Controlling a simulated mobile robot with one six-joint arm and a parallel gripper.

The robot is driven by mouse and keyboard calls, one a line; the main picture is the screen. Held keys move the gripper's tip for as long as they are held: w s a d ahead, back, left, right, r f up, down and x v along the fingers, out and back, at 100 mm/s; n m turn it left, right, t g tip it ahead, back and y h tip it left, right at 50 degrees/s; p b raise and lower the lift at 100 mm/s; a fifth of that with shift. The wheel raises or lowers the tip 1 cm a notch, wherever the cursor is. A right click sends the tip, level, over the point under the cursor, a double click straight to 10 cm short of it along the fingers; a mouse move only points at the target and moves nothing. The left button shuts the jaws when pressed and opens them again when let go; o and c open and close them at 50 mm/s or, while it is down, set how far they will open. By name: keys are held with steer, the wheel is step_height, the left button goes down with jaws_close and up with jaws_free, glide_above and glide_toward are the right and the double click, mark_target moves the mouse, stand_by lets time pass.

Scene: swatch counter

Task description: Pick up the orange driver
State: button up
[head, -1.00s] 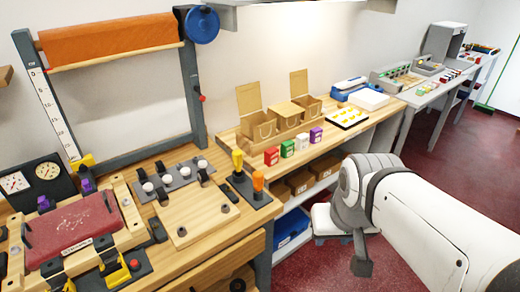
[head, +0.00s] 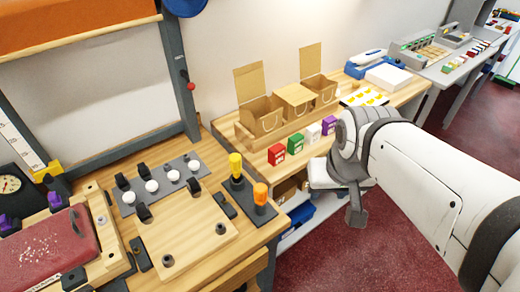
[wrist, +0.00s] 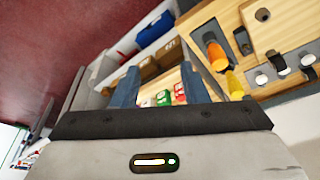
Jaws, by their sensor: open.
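The orange driver (head: 261,193) stands upright in a dark holder (head: 227,210) near the right edge of the wooden bench, handle up. A yellow driver (head: 236,165) stands just behind it to the left in the same holder. In the wrist view the orange driver (wrist: 216,55) shows right of the fingers, with the yellow driver (wrist: 235,84) beside it. My gripper (wrist: 159,70) is open, its two blue-grey fingers apart and empty. It is apart from the orange driver, to its right in the head view. Its fingertips are not clear in the head view.
A wooden board (head: 190,238) and a dark strip with white knobs (head: 165,185) lie left of the holder. Red (head: 277,154), green (head: 295,143), white and purple boxes stand behind it, before cardboard boxes (head: 262,117). Red floor (head: 310,265) is open at right.

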mark_target(263, 188)
steer(key=shift+o, duration=0.8)
steer(key=shift+w+a+f, duration=0.15)
steer(key=shift+w, duration=0.1)
steer(key=shift+o, duration=1.1)
steer(key=w+a+f+n+g+b, duration=0.1)
steer(key=w+a+f+n, duration=0.3)
steer(key=w+a+n, duration=0.1)
steer(key=shift+w+f+g, duration=0.2)
steer(key=shift+w+g, duration=0.1)
steer(key=shift+w, duration=0.6)
steer(key=w+a+f+n, duration=0.1)
steer(key=a+f, duration=0.1)
steer(key=w+a+f+n+g, duration=0.1)
steer(key=w+a+f+n, duration=0.1)
steer(key=w+a+f+n+b, duration=0.1)
steer(key=w+a+f, duration=0.1)
steer(key=f, duration=0.1)
steer(key=shift+w+a+n+g, duration=0.1)
steer(key=shift+a+n+g, duration=0.2)
steer(key=shift+a, duration=0.1)
steer(key=shift+a+f, duration=0.15)
steer(key=shift+f, duration=0.15)
steer(key=shift+a+f+p, duration=0.15)
steer(key=shift+f+p, duration=0.1)
steer(key=shift+f, duration=1.65)
steer(key=shift+a+f+p, duration=0.15)
steer(key=shift+f+p, duration=0.05)
steer(key=shift+f, duration=1.7)
